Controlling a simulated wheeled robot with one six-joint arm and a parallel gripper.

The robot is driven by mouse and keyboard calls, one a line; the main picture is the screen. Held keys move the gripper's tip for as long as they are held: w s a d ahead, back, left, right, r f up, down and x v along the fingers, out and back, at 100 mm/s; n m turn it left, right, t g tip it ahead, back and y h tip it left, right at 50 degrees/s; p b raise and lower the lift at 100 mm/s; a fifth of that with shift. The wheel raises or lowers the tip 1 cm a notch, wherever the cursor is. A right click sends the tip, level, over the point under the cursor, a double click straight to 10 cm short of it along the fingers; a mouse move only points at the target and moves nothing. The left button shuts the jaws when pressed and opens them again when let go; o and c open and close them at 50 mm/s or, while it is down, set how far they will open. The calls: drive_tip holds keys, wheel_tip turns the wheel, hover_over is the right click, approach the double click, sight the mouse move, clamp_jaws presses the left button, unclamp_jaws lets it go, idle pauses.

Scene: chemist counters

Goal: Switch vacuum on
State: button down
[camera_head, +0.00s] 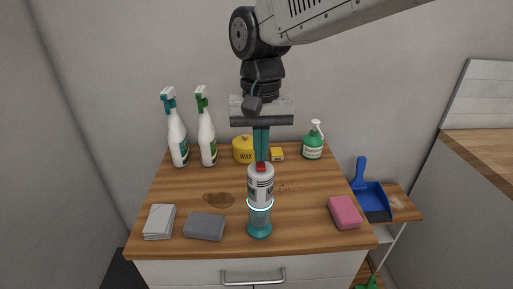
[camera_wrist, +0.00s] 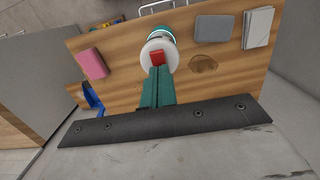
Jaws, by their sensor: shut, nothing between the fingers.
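The vacuum (camera_head: 260,190) is a small white and teal cylinder standing upright on the wooden counter top. A light ring glows cyan around its middle. A red button (camera_head: 261,166) sits on its top; in the wrist view the red button (camera_wrist: 157,58) shows at the fingertips. My gripper (camera_head: 261,158) points straight down with its teal fingers together and nothing between them. The fingertips are directly over the button and appear to touch it or be very close; I cannot tell which.
Two spray bottles (camera_head: 207,137), a yellow wax tin (camera_head: 244,150) and a green pump bottle (camera_head: 313,142) stand at the back. A grey sponge (camera_head: 204,227), cloths (camera_head: 160,222) and a pink sponge (camera_head: 344,212) lie in front. A brown stain (camera_head: 219,199) is left of the vacuum.

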wheel_tip(320, 180, up, 13)
drive_tip(key=w, duration=0.2)
drive_tip(key=s+d+f+t, duration=0.1)
drive_tip(key=s+d+f, duration=0.6)
drive_tip(key=d, duration=0.5)
drive_tip(key=s+d+f+t, duration=0.1)
drive_tip(key=s+d+f, duration=0.6)
drive_tip(key=s+d, duration=0.5)
drive_tip(key=shift+s+d+f+m, duration=0.2)
drive_tip(key=shift+s+d+m, duration=0.1)
drive_tip(key=shift+d, duration=0.3)
